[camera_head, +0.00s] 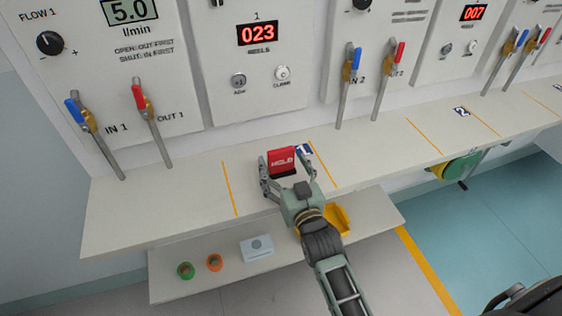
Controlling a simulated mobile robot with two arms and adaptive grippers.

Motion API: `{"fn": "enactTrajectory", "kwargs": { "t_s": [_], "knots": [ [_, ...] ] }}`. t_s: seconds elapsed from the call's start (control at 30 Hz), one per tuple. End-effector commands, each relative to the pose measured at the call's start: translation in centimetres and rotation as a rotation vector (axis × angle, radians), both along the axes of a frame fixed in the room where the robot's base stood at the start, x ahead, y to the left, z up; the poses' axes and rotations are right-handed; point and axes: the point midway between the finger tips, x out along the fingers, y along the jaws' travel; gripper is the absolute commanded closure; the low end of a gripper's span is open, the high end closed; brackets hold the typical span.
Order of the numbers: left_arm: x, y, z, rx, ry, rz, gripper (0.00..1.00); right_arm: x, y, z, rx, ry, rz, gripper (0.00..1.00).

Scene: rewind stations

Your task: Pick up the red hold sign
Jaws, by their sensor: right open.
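The red hold sign (282,161) stands on the pale upper shelf, with "HOLD" in white letters and a dark lower part. It is between two orange lines, beside a blue label numbered 1. My right gripper (284,177) is open, with its fingers on either side of the sign's lower part. I cannot tell whether the fingers touch it. My left gripper is not in view.
The upper shelf (190,209) is otherwise clear nearby. Blue-handled (76,111) and red-handled (138,97) valves rise behind it.

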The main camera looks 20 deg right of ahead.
Motion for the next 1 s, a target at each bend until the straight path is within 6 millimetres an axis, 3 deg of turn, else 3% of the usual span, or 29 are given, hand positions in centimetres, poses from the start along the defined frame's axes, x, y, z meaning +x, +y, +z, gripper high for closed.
{"fn": "enactTrajectory", "kwargs": {
  "t_s": [0.2,0.77,1.0],
  "knots": [
    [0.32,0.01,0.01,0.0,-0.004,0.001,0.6,0.01,-0.01,-0.03,0.0,0.0,0.0,0.24],
    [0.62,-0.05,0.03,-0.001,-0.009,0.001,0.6,-0.01,-0.01,-0.01,0.0,0.0,0.0,0.73],
    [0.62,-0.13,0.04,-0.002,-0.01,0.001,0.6,0.0,-0.01,0.12,0.0,-0.002,0.0,0.73]
  ]
}}
